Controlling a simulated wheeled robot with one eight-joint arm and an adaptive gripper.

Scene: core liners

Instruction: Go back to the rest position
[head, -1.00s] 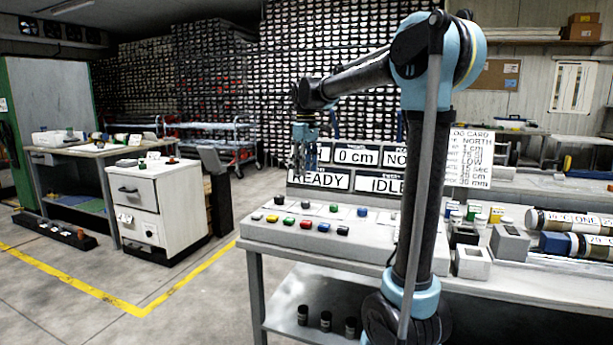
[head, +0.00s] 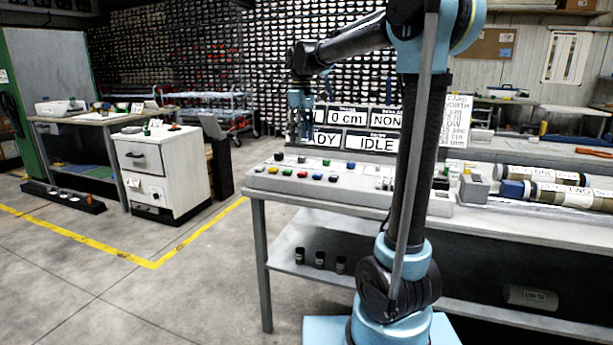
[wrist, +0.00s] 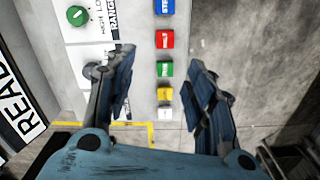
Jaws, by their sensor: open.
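My gripper (wrist: 163,100) is open and empty in the wrist view, its two fingers spread wide apart. Between and beyond the fingers are a green button (wrist: 165,69), a red button (wrist: 165,39) and a yellow button (wrist: 165,93) on the grey control panel. In the head view my gripper (head: 300,125) points down above the left part of the panel (head: 335,193), in front of the display signs. No object is held.
The workbench (head: 480,228) carries the panel, display signs (head: 376,144) and labelled core tubes (head: 560,190) at right. A white drawer cabinet (head: 160,178) and another table (head: 90,119) stand at left. Floor with a yellow line (head: 155,265) is clear between.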

